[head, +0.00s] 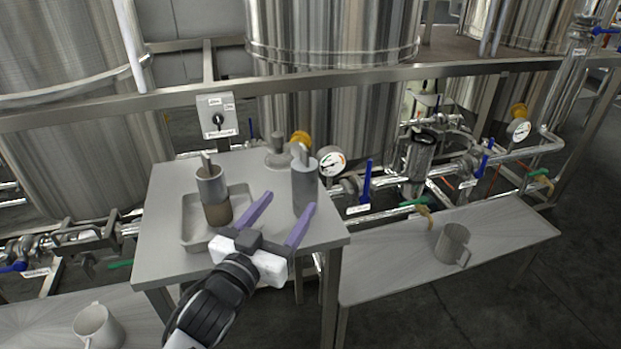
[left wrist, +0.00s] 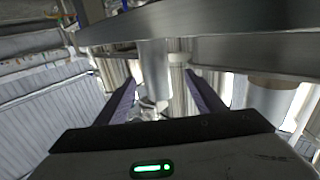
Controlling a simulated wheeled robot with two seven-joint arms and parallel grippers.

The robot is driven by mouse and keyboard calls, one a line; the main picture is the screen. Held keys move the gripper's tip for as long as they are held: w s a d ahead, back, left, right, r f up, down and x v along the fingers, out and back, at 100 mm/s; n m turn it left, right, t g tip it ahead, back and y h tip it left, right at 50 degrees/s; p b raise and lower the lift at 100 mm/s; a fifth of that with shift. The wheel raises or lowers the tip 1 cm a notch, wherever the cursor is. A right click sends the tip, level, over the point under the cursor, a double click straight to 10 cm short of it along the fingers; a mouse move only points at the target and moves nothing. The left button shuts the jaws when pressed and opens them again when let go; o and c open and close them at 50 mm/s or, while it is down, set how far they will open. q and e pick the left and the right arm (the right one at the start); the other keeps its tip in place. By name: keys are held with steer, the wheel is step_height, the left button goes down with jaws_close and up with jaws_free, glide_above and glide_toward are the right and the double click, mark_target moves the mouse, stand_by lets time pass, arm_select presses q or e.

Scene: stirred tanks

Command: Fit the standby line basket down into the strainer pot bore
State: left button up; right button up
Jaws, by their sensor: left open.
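A plain grey cylindrical basket (head: 305,186) with an upright tab on top stands on the small table (head: 270,168). A second basket (head: 211,187), grey above and brown below, stands upright in a shallow tray (head: 188,240) to its left. I cannot tell from labels which is the standby line basket. My left gripper (head: 290,201) is open and empty; its right finger overlaps the plain basket's lower part. In the left wrist view the plain basket (left wrist: 155,68) shows between the fingers, apart from both. A metal pot with a dark rim (head: 418,158), seemingly the strainer pot, sits in the pipework at right; its bore is not clear.
A control box with a knob (head: 217,117) stands behind the table. A gauge (head: 331,163) and blue-handled valves (head: 366,182) lie along the pipes. A metal mug (head: 452,244) stands on the right bench (head: 400,275), another mug (head: 97,326) at lower left. The table's front right is clear.

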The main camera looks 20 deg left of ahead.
mark_target(299, 192)
arm_select(q)
steer(key=shift+w+d+r, duration=0.1)
steer(key=shift+w+d, duration=0.15)
steer(key=shift+w, duration=1.05)
steer(key=shift+w+d+r, duration=0.1)
steer(key=shift+w+d, duration=0.15)
steer(key=shift+w, duration=1)
steer(key=shift+w+d+r, duration=0.1)
steer(key=shift+w+d, duration=0.15)
steer(key=shift+w, duration=1.05)
steer(key=c, duration=1.3)
